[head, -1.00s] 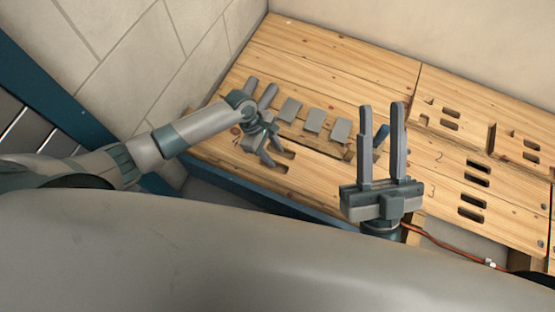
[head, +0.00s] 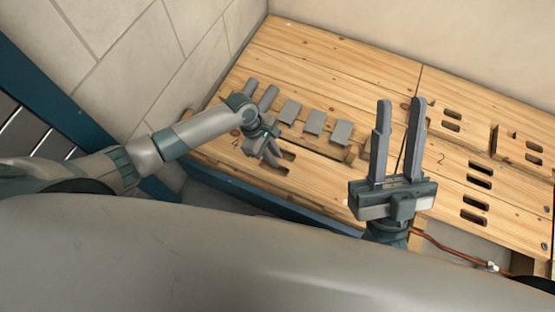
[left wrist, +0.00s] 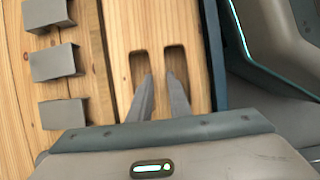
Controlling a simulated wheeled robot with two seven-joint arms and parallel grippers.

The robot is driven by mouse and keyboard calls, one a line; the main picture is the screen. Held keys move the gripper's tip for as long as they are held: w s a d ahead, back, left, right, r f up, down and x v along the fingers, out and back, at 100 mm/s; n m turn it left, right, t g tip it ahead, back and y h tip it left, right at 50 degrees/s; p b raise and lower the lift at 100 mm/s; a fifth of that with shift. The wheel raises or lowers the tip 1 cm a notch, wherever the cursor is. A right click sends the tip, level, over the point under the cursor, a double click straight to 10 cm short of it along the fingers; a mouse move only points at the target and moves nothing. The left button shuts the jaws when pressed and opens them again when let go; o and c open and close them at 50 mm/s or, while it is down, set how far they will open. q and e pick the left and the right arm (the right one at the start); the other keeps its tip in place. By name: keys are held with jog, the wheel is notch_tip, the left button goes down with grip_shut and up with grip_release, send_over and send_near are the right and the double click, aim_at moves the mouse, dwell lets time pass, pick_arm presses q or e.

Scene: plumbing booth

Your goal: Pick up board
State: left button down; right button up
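The board (head: 235,146) is a long pale wooden plank with paired slots at the left front of the bench. In the left wrist view the board (left wrist: 157,28) runs lengthwise with two dark slots side by side. My left gripper (head: 276,163) points down at these slots. In the left wrist view its fingertips (left wrist: 160,76) are apart, one at each slot, with the wood between the slots showing between them. I cannot tell how deep they reach or whether they touch. My right gripper (head: 400,102) is open, empty and points up, in front of the bench.
Grey blocks (head: 314,121) stand in a row behind the board, close to my left gripper. The wooden bench top (head: 340,72) has more slotted parts at the right. A copper pipe (head: 450,247) runs along the front right. A tiled wall (head: 130,50) is at the left.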

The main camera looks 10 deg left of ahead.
aim_at(277, 159)
pick_arm(q)
jog(key=shift+r, duration=0.15)
